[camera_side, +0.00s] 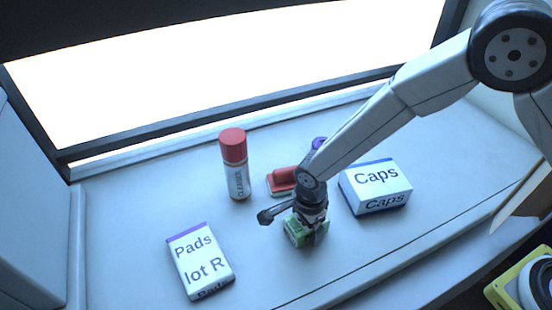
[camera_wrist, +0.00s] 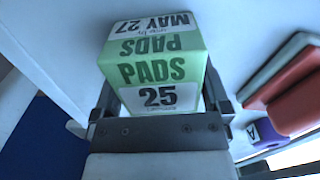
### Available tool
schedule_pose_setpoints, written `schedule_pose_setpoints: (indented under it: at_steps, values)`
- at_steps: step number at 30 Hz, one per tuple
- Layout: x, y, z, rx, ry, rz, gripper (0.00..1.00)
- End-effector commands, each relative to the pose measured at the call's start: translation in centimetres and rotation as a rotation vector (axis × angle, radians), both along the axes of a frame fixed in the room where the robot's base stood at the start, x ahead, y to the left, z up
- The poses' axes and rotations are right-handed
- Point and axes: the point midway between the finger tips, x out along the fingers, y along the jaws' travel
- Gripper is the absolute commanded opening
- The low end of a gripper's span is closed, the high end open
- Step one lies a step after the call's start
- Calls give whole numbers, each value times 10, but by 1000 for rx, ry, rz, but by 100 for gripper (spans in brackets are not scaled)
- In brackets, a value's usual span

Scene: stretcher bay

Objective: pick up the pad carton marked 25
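The pad carton marked 25 (camera_wrist: 150,72) is green with white label patches. In the wrist view its faces read "PADS", "25" and "MAY 27". In the side view the carton (camera_side: 294,232) stands on the counter, partly hidden by my gripper. My gripper (camera_side: 307,225) is low over it, pointing down. In the wrist view the gripper's fingers (camera_wrist: 162,100) lie on either side of the carton, close to its sides. Whether both fingers press on it cannot be made out.
On the counter (camera_side: 130,215) are a white "Pads lot R" carton (camera_side: 201,262), a "Caps" box (camera_side: 376,184), a red-capped can (camera_side: 235,165) and a red block-like item (camera_side: 282,181). A purple-topped item (camera_side: 318,143) is partly hidden behind my arm. The counter's left part is clear.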

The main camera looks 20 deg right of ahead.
Motion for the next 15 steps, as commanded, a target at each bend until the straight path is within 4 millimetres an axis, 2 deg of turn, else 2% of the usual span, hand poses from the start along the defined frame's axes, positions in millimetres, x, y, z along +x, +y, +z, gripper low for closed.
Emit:
schedule_pose_setpoints:
  at_steps: [1,6,7,15]
  values:
    - [0,0,0,0,0,0,78]
    - [0,0,0,0,0,0,24]
    - [0,0,0,0,0,0,16]
    - [0,0,1,0,-1,0,16]
